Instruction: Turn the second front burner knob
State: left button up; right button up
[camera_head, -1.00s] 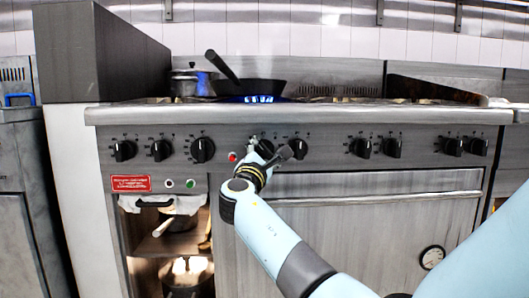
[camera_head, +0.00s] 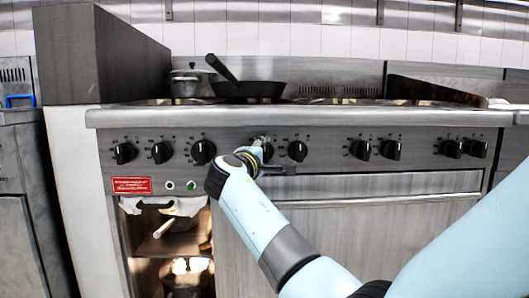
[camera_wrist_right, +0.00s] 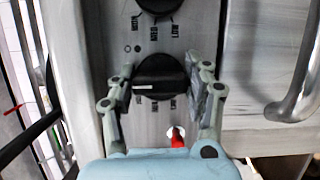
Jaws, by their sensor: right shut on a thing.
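A row of black burner knobs runs along the stove's front panel (camera_head: 330,140). In the head view my right gripper (camera_head: 262,147) is at the knob just right of the left group of three, and hides most of it. In the right wrist view this black knob (camera_wrist_right: 160,70) sits between the two fingers of my right gripper (camera_wrist_right: 162,92), which is shut on it. Its white mark points left in that view. Another knob (camera_wrist_right: 158,5) shows at the top edge. The neighbouring knob (camera_head: 297,151) is free. My left gripper is not in view.
A black pan (camera_head: 247,89) and a lidded pot (camera_head: 190,82) stand on the stove top. A red indicator light (camera_wrist_right: 177,138) is close below the held knob in the wrist view. The oven door handle (camera_head: 380,201) runs below the panel.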

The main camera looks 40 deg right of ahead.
jog(key=shift+m, duration=0.3)
jog(key=shift+f, duration=0.1)
jog(key=o, duration=1.1)
jog(key=shift+a, duration=0.1)
jog(key=v, duration=0.7)
jog(key=shift+s+a, duration=0.1)
jog(key=shift+s, duration=0.05)
